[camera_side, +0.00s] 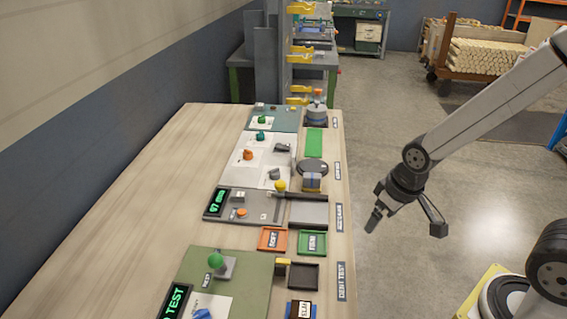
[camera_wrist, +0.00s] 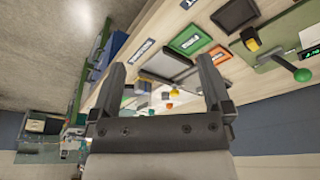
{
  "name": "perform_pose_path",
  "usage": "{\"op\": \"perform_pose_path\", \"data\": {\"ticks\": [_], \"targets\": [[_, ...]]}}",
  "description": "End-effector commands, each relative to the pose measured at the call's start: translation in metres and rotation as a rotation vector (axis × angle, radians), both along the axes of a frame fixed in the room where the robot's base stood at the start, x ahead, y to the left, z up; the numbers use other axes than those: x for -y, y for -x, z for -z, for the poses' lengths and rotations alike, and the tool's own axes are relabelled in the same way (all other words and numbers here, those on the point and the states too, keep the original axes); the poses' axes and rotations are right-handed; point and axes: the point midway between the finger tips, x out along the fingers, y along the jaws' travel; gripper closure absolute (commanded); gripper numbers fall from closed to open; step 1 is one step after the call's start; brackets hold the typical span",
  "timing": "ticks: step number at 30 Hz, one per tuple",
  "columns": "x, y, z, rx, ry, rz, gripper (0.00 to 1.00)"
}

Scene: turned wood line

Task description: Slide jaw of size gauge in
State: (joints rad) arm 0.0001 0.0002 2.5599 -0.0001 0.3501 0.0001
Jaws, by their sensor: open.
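The size gauge (camera_side: 259,211) is a grey plate on the bench with a green-lit display (camera_side: 216,201) at its left end. A dark bar runs along its far side, with a yellow knob (camera_side: 280,186) that appears to belong to the sliding jaw. A small orange piece (camera_side: 241,213) sits on the plate. In the wrist view the yellow knob (camera_wrist: 174,92) shows small between my fingers; the jaw's gap is too small to tell. My gripper (camera_side: 405,226) is open and empty, to the right of the bench, apart from the gauge.
A grey tray (camera_side: 309,212) adjoins the gauge on the right. Orange (camera_side: 272,239) and green (camera_side: 312,243) trays lie nearer the camera. A dent-test plate (camera_side: 244,269) with a green ball knob (camera_side: 215,259) is in front. Sheets with small turned pieces lie beyond. The bench's left side is clear.

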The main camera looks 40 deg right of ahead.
Motion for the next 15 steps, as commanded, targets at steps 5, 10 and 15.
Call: {"op": "perform_pose_path", "data": {"ticks": [5,10,15], "targets": [[0.0,0.0,0.0,0.0,0.0,-0.001,0.16],[0.0,-0.009,-0.001,-0.003,0.001,-0.019,0.16],[0.001,-0.035,-0.004,-0.011,0.004,-0.082,0.16]]}}
